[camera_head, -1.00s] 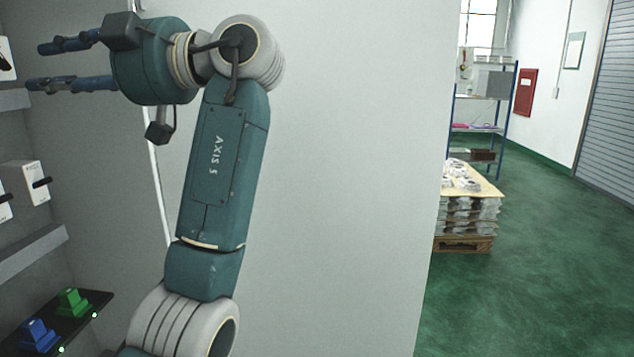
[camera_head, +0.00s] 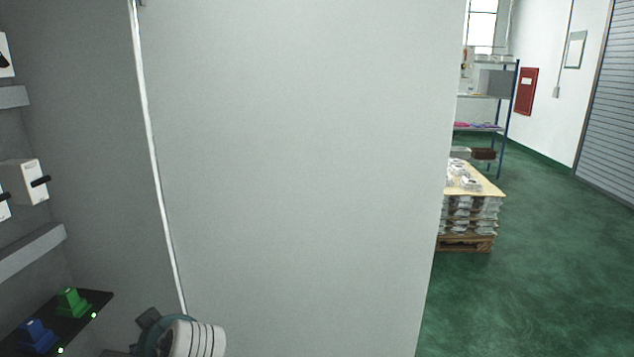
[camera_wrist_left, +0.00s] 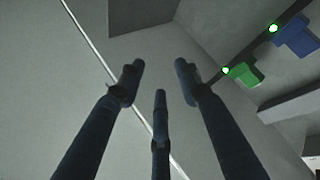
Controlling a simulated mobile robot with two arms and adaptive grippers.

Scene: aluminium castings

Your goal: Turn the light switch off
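A white box with a black lever (camera_head: 33,181) is on the grey panel at the left of the head view. Parts of other white boxes show at the left edge, one above it (camera_head: 5,55). I cannot tell which is the light switch. My left gripper (camera_wrist_left: 158,80) shows in the left wrist view with three dark fingers spread apart and nothing between them. In the head view only a small part of my arm shows at the bottom; the gripper is out of that frame. My right gripper is not in view.
A black shelf (camera_head: 62,325) holds a green block (camera_head: 72,303) and a blue block (camera_head: 36,336), with small lit lamps. Both blocks also show in the wrist view. A grey door-like panel (camera_head: 300,170) fills the middle. A loaded pallet (camera_head: 465,244) stands beyond on green floor.

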